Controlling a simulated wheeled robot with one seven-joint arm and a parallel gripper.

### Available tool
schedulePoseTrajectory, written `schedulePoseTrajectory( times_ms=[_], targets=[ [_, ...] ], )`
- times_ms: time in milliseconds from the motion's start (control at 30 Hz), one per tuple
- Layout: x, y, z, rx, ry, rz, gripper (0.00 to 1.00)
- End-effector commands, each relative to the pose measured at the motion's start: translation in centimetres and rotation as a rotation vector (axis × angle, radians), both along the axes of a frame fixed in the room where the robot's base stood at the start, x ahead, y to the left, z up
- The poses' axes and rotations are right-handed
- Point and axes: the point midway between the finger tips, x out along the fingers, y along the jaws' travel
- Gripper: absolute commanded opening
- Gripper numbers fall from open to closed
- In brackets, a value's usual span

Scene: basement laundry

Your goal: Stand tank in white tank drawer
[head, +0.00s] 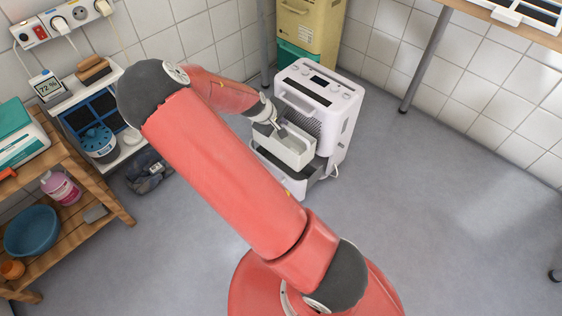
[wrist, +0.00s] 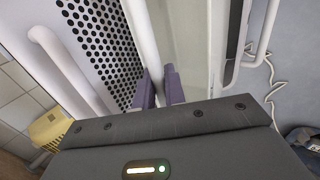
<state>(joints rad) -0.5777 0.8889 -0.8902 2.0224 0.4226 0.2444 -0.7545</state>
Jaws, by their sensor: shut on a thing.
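A pale, open-topped tank (head: 289,152) is in my gripper (head: 277,126) at the front of the white dehumidifier (head: 334,110). My gripper (wrist: 160,88) is shut on the tank's upper edge or handle; the wrist view shows purple fingers on either side of a white bar, with the tank's pale wall (wrist: 201,45) beyond. The white tank drawer (head: 279,178) is pulled out at the bottom of the dehumidifier, with its dark inside partly showing. The tank looks upright, over or partly in the drawer; I cannot tell whether it touches the drawer's floor.
The dehumidifier's perforated grille (wrist: 104,32) is close beside my fingers. A yellow unit (head: 308,30) stands behind it. A wooden shelf (head: 85,195) with a blue basin (head: 31,231) stands at the left. The grey floor (head: 440,220) at the right is clear.

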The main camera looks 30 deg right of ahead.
Motion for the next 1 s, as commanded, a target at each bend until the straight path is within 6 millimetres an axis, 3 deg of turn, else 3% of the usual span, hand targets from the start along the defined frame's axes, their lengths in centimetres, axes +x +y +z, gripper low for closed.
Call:
schedulePoseTrajectory(
  times_ms=[33, 200, 400, 667, 900, 1000],
  targets=[
    [-0.1, -0.1, -1.9, -0.002, 0.004, -0.001, 0.00],
    [-0.1, -0.1, -6.5, -0.001, 0.003, -0.002, 0.00],
    [0.0, -0.1, -10.5, 0.000, 0.001, -0.002, 0.00],
    [0.0, 0.0, -12.4, 0.000, 0.000, -0.001, 0.00],
    [0.0, 0.0, -15.8, 0.000, 0.000, -0.002, 0.00],
    [0.0, 0.0, -15.9, -0.001, -0.001, -0.002, 0.00]
  ],
)
